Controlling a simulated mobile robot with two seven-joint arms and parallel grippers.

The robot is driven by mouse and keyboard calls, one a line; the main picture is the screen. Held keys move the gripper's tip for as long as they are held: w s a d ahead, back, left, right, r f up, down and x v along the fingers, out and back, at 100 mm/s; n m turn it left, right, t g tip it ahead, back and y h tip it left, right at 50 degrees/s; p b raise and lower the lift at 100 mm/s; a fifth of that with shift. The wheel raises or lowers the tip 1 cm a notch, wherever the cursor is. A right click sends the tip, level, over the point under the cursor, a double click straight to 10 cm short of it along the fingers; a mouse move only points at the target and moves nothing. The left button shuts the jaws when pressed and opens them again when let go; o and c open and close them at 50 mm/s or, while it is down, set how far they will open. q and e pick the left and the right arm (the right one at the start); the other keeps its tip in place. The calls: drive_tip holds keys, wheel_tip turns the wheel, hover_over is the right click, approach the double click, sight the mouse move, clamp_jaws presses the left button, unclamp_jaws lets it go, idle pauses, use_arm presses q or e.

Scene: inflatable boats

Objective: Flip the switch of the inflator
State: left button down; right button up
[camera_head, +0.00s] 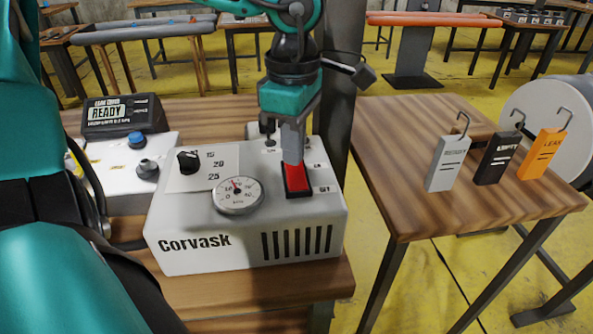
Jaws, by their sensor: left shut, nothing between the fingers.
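The inflator (205,245) is a white box marked "Corvask" on a wooden table, with a black knob (188,161), a round gauge (238,195) and a slotted vent on its front. Its red rocker switch (298,182) sits in a black frame on the right of the top face. My left gripper (292,160) points straight down, shut, with its fingertips at the far end of the switch. It looks to be touching or just above it; I cannot tell which. The fingers hide the far part of the switch. My right gripper is not in view.
A device with a "READY" display (107,115) stands left of the inflator. A second wooden table (400,215) on the right holds grey, black and orange hooked tags (545,155). A dark post (340,100) rises just right of the gripper.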

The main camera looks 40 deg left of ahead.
use_arm(q)
drive_tip(key=shift+f+b, duration=0.35)
drive_tip(key=shift+r+p, duration=2.25)
drive_tip(key=shift+r, duration=1.3)
